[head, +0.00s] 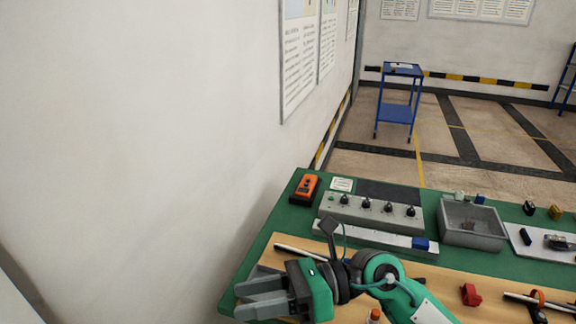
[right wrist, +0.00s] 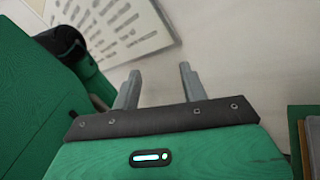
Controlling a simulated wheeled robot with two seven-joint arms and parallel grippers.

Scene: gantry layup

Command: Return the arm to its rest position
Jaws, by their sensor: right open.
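My right gripper (head: 262,297) is at the left end of the workbench in the head view, above the bench's near left edge. Its two grey fingers point left and stand apart, with nothing between them. In the right wrist view the gripper (right wrist: 155,88) is also open and empty, facing the white wall and a poster. My right arm reaches in from the bottom and covers part of the bench. My left gripper does not show.
The green workbench (head: 253,262) carries a grey switch box (head: 370,211), an orange device (head: 306,187), a grey bin (head: 471,242) and a red block (head: 470,295). A white wall (head: 140,130) stands left of the bench. A blue cart (head: 397,112) stands on the floor beyond.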

